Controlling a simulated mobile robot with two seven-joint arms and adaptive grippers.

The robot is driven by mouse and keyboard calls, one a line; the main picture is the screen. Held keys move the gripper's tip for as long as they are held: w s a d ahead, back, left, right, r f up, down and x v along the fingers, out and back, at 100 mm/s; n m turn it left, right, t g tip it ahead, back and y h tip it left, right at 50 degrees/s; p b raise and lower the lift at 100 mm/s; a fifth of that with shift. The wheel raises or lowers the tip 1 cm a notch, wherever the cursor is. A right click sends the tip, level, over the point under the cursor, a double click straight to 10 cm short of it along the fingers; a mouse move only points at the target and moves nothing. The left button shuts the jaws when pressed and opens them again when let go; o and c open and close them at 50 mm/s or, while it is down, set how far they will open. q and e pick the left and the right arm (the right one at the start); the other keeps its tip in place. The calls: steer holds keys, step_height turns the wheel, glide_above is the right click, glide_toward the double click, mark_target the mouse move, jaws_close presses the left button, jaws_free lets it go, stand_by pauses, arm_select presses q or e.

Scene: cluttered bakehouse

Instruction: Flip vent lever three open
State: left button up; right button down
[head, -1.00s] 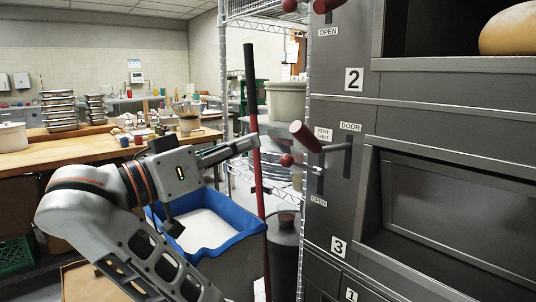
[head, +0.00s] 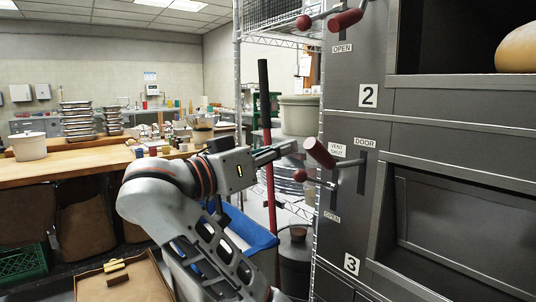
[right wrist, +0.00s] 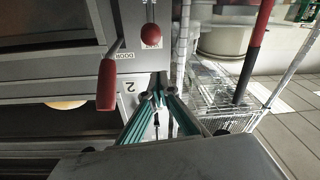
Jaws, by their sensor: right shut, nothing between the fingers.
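Vent lever three is a thin rod with a red ball knob (head: 299,175) on the dark oven front. It sits in the upper part of its slot, between the VENT SHUT label (head: 338,151) above and the OPEN label (head: 332,217) below. The knob also shows at the top of the right wrist view (right wrist: 151,36). My right gripper (head: 293,147) is shut and empty, its fingertips above the knob and left of the red door handle (head: 318,153). In the right wrist view the shut fingers (right wrist: 158,88) point at the oven edge. My left gripper is out of view.
The red door handle (right wrist: 106,85) sticks out close beside the vent knob. A wire rack (head: 238,75) and a red-and-black pole (head: 267,130) stand left of the oven. A blue-rimmed bin (head: 262,240) is below my right arm. A wooden table (head: 75,166) is further left.

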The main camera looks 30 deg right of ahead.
mark_target(315, 181)
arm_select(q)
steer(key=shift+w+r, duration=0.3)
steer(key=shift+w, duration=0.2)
arm_select(e)
steer(key=f, duration=0.1)
steer(key=d+f, duration=0.1)
steer(key=f, duration=0.1)
steer(key=shift+s+d+f, duration=0.2)
steer(key=shift+d+f, duration=0.1)
steer(key=shift+d, duration=0.05)
